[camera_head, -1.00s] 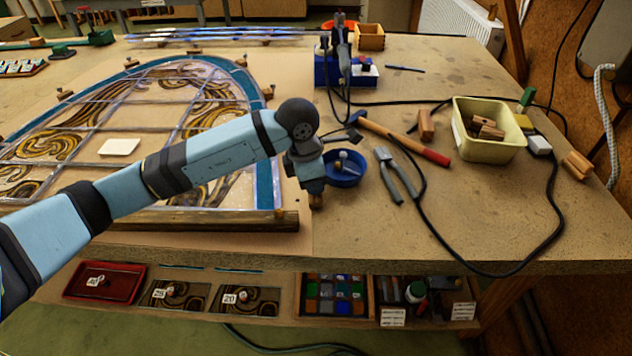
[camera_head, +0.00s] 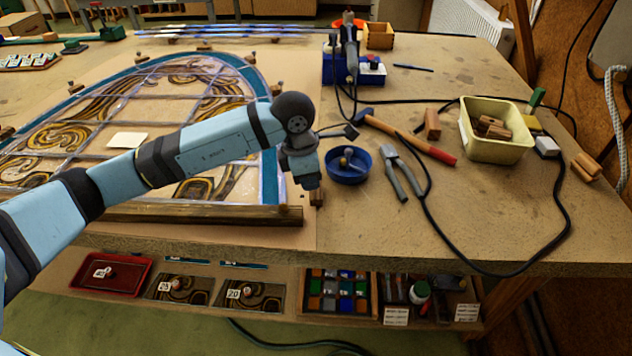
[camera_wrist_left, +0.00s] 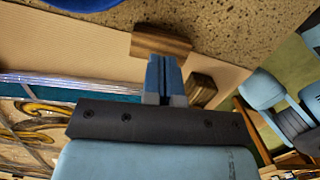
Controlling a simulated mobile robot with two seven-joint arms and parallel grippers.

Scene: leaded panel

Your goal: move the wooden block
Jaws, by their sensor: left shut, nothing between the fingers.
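A small wooden block (camera_head: 316,196) sits on the table beside the right end of the long wooden bar (camera_head: 200,214), partly hidden by my left gripper in the head view. In the left wrist view, the block (camera_wrist_left: 160,44) lies just beyond the fingertips, and the bar's end (camera_wrist_left: 201,88) shows to the right of the fingers. My left gripper (camera_head: 310,186) points down over the block. Its blue fingers (camera_wrist_left: 163,66) are together with nothing between them. I cannot tell whether the tips touch the block. My right gripper is not in view.
A blue bowl (camera_head: 348,178), pliers (camera_head: 402,174) and a hammer (camera_head: 410,138) lie to the right. A cream bin (camera_head: 495,146) holds wooden pieces; other blocks (camera_head: 432,124) lie nearby. A black cable loops across the right side. The leaded panel (camera_head: 130,130) fills the left.

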